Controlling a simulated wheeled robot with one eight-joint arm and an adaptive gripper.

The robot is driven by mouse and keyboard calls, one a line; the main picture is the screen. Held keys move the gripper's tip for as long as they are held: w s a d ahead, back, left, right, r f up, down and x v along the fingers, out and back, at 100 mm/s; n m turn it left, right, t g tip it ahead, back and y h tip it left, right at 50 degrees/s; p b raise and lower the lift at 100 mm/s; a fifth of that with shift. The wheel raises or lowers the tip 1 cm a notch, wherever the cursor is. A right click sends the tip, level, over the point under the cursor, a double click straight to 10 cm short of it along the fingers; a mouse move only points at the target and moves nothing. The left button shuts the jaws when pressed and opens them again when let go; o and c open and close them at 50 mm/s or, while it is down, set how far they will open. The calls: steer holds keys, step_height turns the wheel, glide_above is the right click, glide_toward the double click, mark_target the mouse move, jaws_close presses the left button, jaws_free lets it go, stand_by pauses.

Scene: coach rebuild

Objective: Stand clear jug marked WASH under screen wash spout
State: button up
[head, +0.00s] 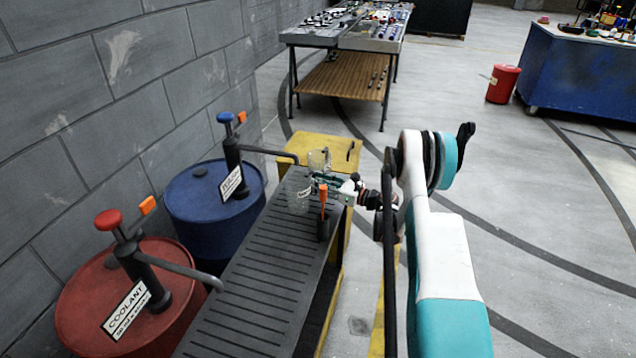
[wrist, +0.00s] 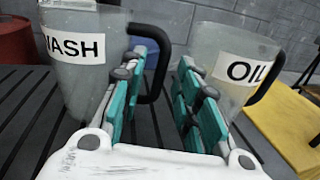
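The clear jug marked WASH (wrist: 75,70) stands upright on the slatted bench, at the left in the wrist view and in front of the blue drum in the head view (head: 299,198). Its black handle (wrist: 163,62) shows between my gripper's fingers. My gripper (wrist: 160,95) is open, its teal fingers apart with the handle in the gap; contact cannot be told. In the head view my gripper (head: 333,184) is at the jug's right. A blue drum (head: 210,210) carries a blue-knobbed pump whose black spout (head: 275,153) reaches over the bench. Its label is too small to read.
A clear jug marked OIL (wrist: 235,70) stands to the right of the gripper in the wrist view. A red COOLANT drum (head: 125,310) has its own spout over the bench. A dark, orange-topped object (head: 323,226) stands near the slatted bench's (head: 250,300) edge. The near bench is clear.

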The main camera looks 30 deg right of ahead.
steer(key=p+v, duration=0.3)
steer(key=v, duration=0.8)
steer(key=shift+d, duration=0.1)
stand_by(0.9)
